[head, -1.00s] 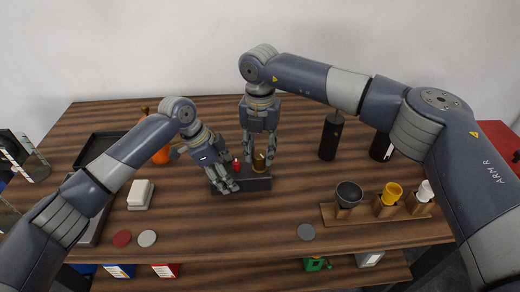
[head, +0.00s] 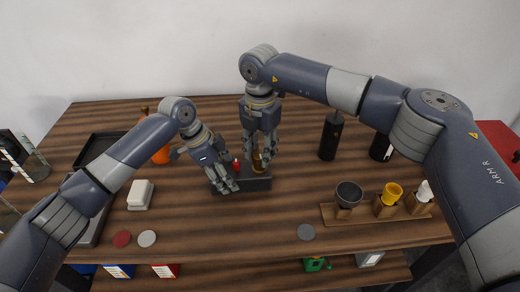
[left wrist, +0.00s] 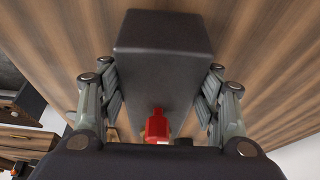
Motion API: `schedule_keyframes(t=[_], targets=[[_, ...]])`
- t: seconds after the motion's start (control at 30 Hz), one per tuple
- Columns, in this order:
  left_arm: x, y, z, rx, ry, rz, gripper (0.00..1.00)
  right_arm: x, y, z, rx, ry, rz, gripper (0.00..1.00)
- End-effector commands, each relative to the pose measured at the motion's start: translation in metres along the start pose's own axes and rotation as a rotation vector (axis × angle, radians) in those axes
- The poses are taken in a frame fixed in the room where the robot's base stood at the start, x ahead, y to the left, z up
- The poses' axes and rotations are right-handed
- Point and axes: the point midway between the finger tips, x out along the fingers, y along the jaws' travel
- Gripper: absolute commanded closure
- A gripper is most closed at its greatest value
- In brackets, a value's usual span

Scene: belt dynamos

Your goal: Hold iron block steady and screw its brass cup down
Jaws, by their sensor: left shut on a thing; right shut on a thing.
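The dark iron block (head: 258,185) lies on the wooden table below both grippers. In the left wrist view the block (left wrist: 160,55) sits between the two fingers. My left gripper (head: 228,188) is shut on the block at its left end. A small red part (head: 236,165) stands on the block; it also shows in the left wrist view (left wrist: 157,126). The brass cup (head: 257,163) stands upright at the block's right part. My right gripper (head: 264,162) points down from above and is shut on the cup, its fingers partly hiding it.
A wooden rack (head: 375,212) holds a dark bowl (head: 348,194), a yellow cup (head: 392,191) and a white piece at the right. A black cylinder (head: 331,137) stands behind it. A white block (head: 140,195) and flat discs lie at left. The table before the iron block is clear.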

Motion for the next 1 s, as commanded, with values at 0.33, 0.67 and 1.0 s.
schedule_keyframes(t=[0.33, 0.67, 1.0], targets=[[0.000, 0.001, -0.001, 0.004, 0.000, 0.004, 1.00, -0.001, 0.001, 0.001, 0.000, -0.003, 0.003, 0.46], [0.000, 0.001, -0.001, 0.001, 0.001, 0.003, 1.00, -0.006, 0.001, 0.001, -0.002, -0.001, 0.002, 0.46], [0.001, 0.001, 0.000, 0.000, 0.001, 0.003, 1.00, -0.072, 0.001, 0.001, -0.002, -0.004, 0.005, 0.46]])
